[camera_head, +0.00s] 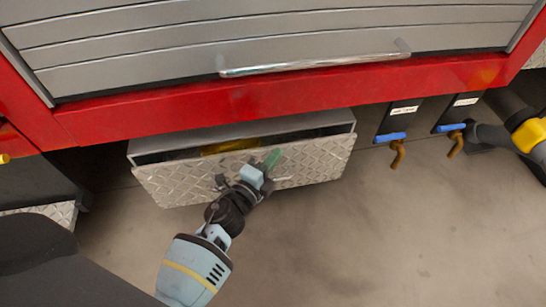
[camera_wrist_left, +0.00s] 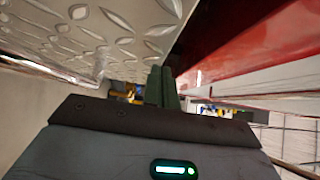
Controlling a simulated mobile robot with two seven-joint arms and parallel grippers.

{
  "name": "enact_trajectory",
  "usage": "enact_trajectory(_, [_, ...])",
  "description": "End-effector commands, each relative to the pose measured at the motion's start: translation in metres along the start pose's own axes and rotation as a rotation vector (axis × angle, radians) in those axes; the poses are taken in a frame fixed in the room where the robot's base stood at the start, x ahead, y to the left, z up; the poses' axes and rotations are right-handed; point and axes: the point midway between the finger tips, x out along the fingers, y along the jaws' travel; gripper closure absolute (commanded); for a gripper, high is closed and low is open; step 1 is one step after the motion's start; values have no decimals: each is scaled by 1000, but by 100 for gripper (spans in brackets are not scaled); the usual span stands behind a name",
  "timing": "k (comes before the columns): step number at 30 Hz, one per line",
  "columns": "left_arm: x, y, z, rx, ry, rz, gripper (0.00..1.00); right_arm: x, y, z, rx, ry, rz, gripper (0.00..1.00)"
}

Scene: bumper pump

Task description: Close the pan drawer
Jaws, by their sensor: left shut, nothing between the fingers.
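The pan drawer (camera_head: 170,184) has a silver diamond-plate front and sits under the red body of the vehicle in the head view. It is partly pulled out, with a gap along its top showing a dark inside and something yellow (camera_head: 228,146). My left gripper (camera_head: 271,160) is at the upper middle of the drawer front, its green fingers shut and empty. In the left wrist view the shut fingers (camera_wrist_left: 162,86) point past the diamond-plate surface (camera_wrist_left: 90,30) on the left. I cannot tell whether they touch it. The drawer's handle is partly hidden by the gripper. My right gripper is not visible.
A grey roller shutter (camera_head: 250,40) with a metal bar handle (camera_head: 315,65) is above the red sill (camera_head: 280,98). Blue-handled valves with brass spouts (camera_head: 391,138) hang to the right, near a dark and yellow fitting (camera_head: 530,134). The concrete floor in front is clear.

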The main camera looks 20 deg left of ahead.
Motion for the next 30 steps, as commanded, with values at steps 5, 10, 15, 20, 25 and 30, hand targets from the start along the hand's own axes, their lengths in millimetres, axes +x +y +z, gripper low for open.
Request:
enact_trajectory(5, [3, 0, 3, 2, 0, -1, 100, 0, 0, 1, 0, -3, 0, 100])
enact_trajectory(10, [17, -1, 17, 3, 0, -2, 100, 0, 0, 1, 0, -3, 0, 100])
enact_trajectory(15, [19, 0, 19, 0, -1, 0, 100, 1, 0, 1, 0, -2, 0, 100])
enact_trajectory(20, [19, 0, 19, 0, 0, 0, 100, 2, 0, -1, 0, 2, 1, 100])
enact_trajectory(25, [18, 0, 19, 0, 0, 0, 100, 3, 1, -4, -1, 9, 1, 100])
enact_trajectory(30, [15, 0, 21, 1, 0, 0, 100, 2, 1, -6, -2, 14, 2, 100])
